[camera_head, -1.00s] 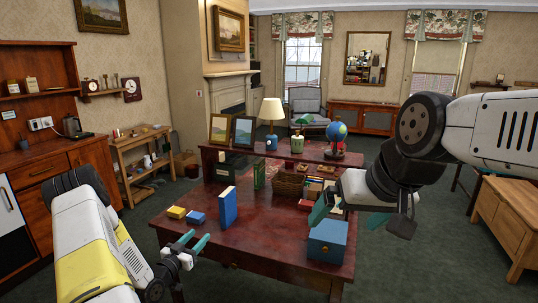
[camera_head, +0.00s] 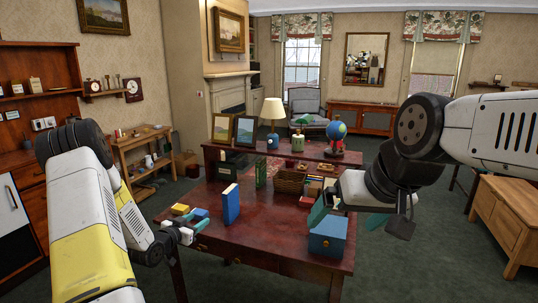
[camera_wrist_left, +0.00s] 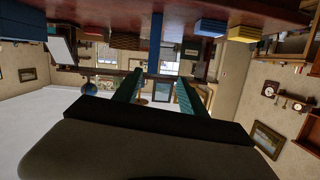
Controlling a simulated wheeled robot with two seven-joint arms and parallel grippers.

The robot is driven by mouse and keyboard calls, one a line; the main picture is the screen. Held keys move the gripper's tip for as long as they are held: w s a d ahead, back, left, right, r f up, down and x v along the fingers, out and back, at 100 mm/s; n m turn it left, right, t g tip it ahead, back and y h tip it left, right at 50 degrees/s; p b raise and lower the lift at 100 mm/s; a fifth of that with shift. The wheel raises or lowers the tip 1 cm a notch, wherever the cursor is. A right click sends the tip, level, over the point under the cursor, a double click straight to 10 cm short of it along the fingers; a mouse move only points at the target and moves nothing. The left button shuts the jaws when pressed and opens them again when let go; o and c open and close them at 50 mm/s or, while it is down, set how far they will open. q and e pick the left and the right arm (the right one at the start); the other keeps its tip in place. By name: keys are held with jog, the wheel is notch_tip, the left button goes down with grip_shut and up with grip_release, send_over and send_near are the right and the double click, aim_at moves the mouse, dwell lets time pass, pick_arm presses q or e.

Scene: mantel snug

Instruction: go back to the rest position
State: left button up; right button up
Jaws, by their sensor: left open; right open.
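My left gripper (camera_head: 194,219) is open and empty near the left front edge of the dark red desk (camera_head: 268,236), close to the blue and yellow blocks. In the left wrist view, its two teal fingers (camera_wrist_left: 156,88) stand apart with nothing between them, and the room appears upside down. My right gripper (camera_head: 347,217) is open at the desk's right side, above and around the height of the blue box's top. Its teal fingers show apart; no held object is visible.
On the desk stand an upright blue book (camera_head: 231,204), a yellow block (camera_head: 180,209), a blue block (camera_head: 201,214) and a blue box (camera_head: 327,236). A wicker basket (camera_head: 290,181) and picture frames (camera_head: 245,131) are further back. A wooden chest (camera_head: 508,215) stands right.

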pick_arm(q)
jog(key=s+d+r+n+g+y, duration=0.15)
jog(key=s+r, duration=0.25)
jog(key=r, duration=0.6)
jog(key=s+d+r+n+g+y, duration=0.1)
jog(key=s+r+g+y, duration=0.25)
jog(key=r, duration=0.65)
jog(key=s+d+r+g, duration=0.1)
jog(key=s+d+r, duration=0.1)
jog(key=s, duration=0.7)
jog(key=s+d+r+n+g+h, duration=0.1)
jog(key=s+d, duration=0.3)
jog(key=s, duration=0.5)
jog(key=s+d+r+n+g+h, duration=0.1)
jog(key=s+d+r, duration=0.2)
jog(key=s, duration=0.6)
jog(key=shift+s+r, duration=0.15)
jog(key=shift+r, duration=0.1)
jog(key=shift+d, duration=0.1)
